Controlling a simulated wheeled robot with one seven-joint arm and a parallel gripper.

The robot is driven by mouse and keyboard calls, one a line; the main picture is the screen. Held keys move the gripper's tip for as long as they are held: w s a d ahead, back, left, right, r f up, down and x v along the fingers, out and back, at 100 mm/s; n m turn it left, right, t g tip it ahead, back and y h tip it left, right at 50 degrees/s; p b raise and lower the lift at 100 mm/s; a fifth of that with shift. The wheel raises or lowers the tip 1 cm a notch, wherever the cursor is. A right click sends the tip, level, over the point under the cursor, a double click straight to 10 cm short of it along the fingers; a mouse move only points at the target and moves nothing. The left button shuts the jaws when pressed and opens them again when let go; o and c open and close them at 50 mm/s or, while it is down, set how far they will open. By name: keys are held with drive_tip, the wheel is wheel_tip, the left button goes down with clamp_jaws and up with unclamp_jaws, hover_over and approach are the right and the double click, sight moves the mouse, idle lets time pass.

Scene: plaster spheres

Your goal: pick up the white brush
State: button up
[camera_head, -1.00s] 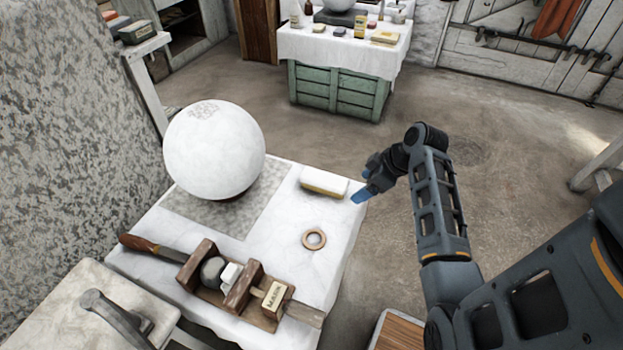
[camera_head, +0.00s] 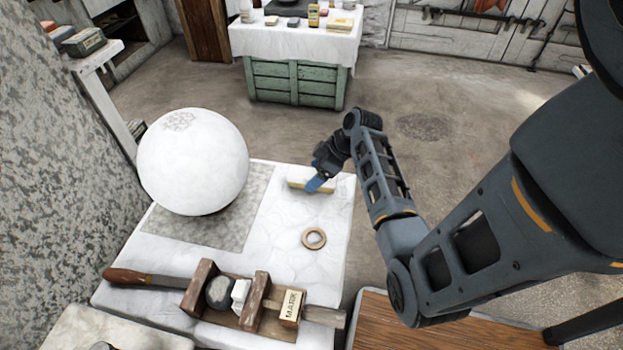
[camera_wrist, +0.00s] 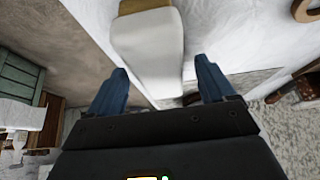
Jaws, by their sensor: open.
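The white brush (camera_head: 297,183) lies near the far right edge of the cloth-covered table. It is a pale block with a yellowish lower band. My gripper (camera_head: 314,186) is over it, its blue fingers covering part of the brush in the head view. In the wrist view the brush (camera_wrist: 148,45) lies ahead of and partly between the two open blue fingers (camera_wrist: 162,68). No contact with the fingers can be made out.
A large white sphere (camera_head: 193,160) stands left on the white-clothed table (camera_head: 280,232). A ring (camera_head: 314,238) lies nearer than the brush. A wooden tool holder (camera_head: 251,305) sits in front. A green cabinet (camera_head: 296,83) stands behind, across open floor.

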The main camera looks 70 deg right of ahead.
drive_tip(key=shift+x, duration=1.05)
drive_tip(key=shift+f, duration=0.25)
drive_tip(key=shift+c, duration=0.5)
drive_tip(key=c, duration=1)
